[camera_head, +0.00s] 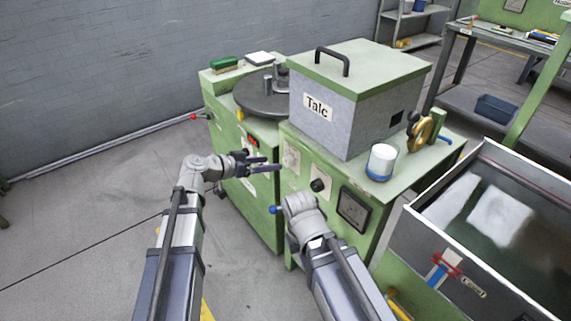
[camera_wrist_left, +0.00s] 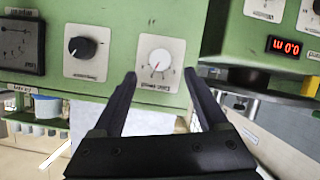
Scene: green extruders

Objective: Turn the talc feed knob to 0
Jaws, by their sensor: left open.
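My left gripper (camera_head: 268,165) is open and empty, facing the panel. In the wrist view its fingertips (camera_wrist_left: 160,76) lie either side of the dial's line, seemingly short of it. My right wrist is low before the panel; its gripper is hidden.
A black knob (camera_wrist_left: 82,47) is beside the white one, with a dark gauge (camera_head: 353,209) further along. A red digital display (camera_wrist_left: 284,47) is on the other side. The grey Talc box (camera_head: 325,112) stands above, near a white cup (camera_head: 381,162). A metal bin (camera_head: 415,240) is right.

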